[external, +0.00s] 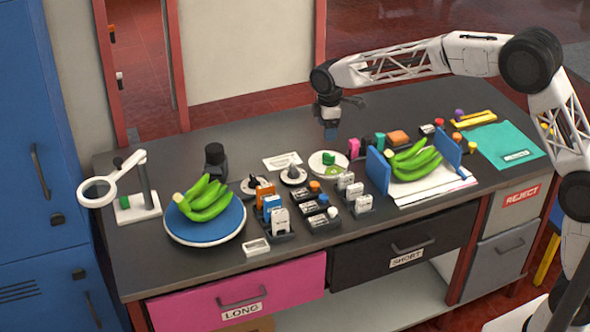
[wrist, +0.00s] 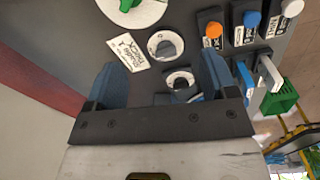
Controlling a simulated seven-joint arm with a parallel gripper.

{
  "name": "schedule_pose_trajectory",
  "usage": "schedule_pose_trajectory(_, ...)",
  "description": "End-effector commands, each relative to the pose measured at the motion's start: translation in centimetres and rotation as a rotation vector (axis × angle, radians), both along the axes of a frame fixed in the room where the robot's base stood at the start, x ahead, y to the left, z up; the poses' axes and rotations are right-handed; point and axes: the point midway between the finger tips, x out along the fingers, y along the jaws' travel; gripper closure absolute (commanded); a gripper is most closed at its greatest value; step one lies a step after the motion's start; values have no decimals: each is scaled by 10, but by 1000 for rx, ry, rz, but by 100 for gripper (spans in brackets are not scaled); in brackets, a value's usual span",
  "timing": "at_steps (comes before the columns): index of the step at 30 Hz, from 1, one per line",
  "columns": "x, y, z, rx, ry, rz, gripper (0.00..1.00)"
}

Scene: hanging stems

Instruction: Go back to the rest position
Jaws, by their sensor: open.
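My gripper (external: 330,128) is raised above the back middle of the dark workbench (external: 130,243), fingers pointing down. In the wrist view its two blue fingers (wrist: 155,82) are spread apart with nothing between them. Beyond the fingertips, the wrist view shows two small round dark-knobbed pieces on the bench and a white label card. My gripper touches nothing that I can see.
A banana bunch (external: 207,200) lies on a blue round plate (external: 185,236) at left. Another bunch (external: 415,160) sits between blue upright plates at right. A magnifier (external: 98,190) stands far left. Small boxes crowd the middle. A teal mat (external: 498,136) lies far right.

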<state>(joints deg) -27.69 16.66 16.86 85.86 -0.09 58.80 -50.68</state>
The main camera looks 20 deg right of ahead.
Motion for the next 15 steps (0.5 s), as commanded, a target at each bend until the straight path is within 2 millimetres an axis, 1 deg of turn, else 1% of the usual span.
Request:
schedule_pose_trajectory(1, -7, -16, 11, 3, -5, -31, 21)
schedule_pose_trajectory(3, -15, -35, 23, 6, -10, -74, 21)
schedule_pose_trajectory(11, -54, -105, 63, 20, -29, -231, 21)
schedule_pose_trajectory(15, -79, -140, 80, 28, -38, -316, 21)
